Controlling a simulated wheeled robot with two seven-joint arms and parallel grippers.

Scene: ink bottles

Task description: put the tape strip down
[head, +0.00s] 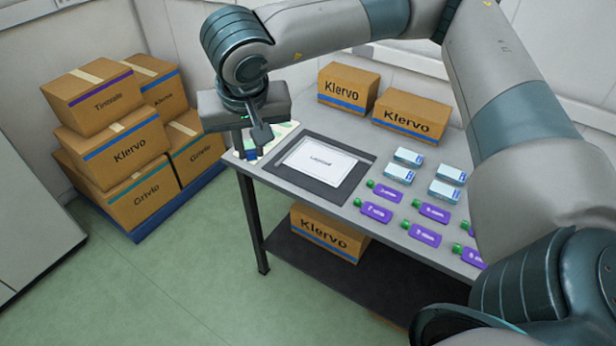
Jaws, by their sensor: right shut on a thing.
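My right gripper (247,150) points down over the far left corner of the grey table (386,229). It is shut on the tape strip, which is too small and too covered by the fingers to make out clearly. A pale white and green sheet or pad (282,133) lies on the table right beside and under the fingers. I cannot tell whether the strip touches it. Several purple ink bottles (376,212) with green caps lie on the table's right part. My left gripper is not in view.
A dark tray (352,146) holding a white printed card (320,163) lies right of my gripper. Several small pale-blue boxes (399,174) stand beyond it. Two Klervo cartons (348,88) stand at the back edge. More cartons (130,148) are stacked on the floor at left.

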